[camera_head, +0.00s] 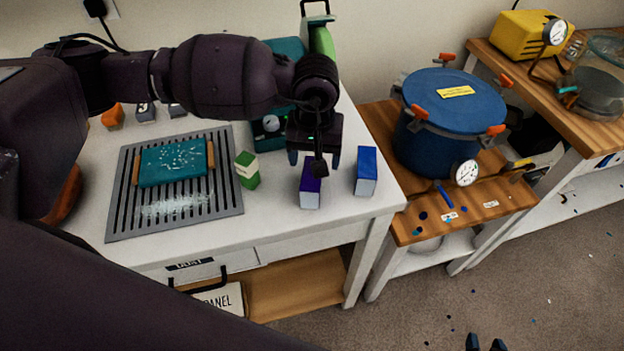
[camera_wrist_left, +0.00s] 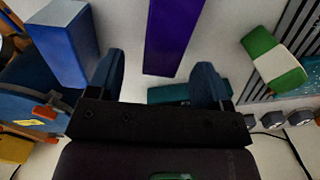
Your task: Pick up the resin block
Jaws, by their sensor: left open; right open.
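Several blocks stand on the white bench; which is the resin block I cannot tell. A purple block (camera_head: 310,190) with a pale end stands near the bench's front edge, a blue block (camera_head: 366,170) to its right and a green-and-white block (camera_head: 247,170) to its left. My left gripper (camera_head: 314,158) is open just above and behind the purple block, partly covering it. In the left wrist view, the purple block (camera_wrist_left: 172,35) lies ahead of the open, empty fingers (camera_wrist_left: 160,80), lined up with the gap.
A slatted grey tray (camera_head: 228,200) with a teal pad (camera_head: 175,160) lies at left on the bench. A blue pressure pot (camera_head: 450,115) stands on the wooden stand at right. A teal device (camera_head: 285,48) stands behind my left arm.

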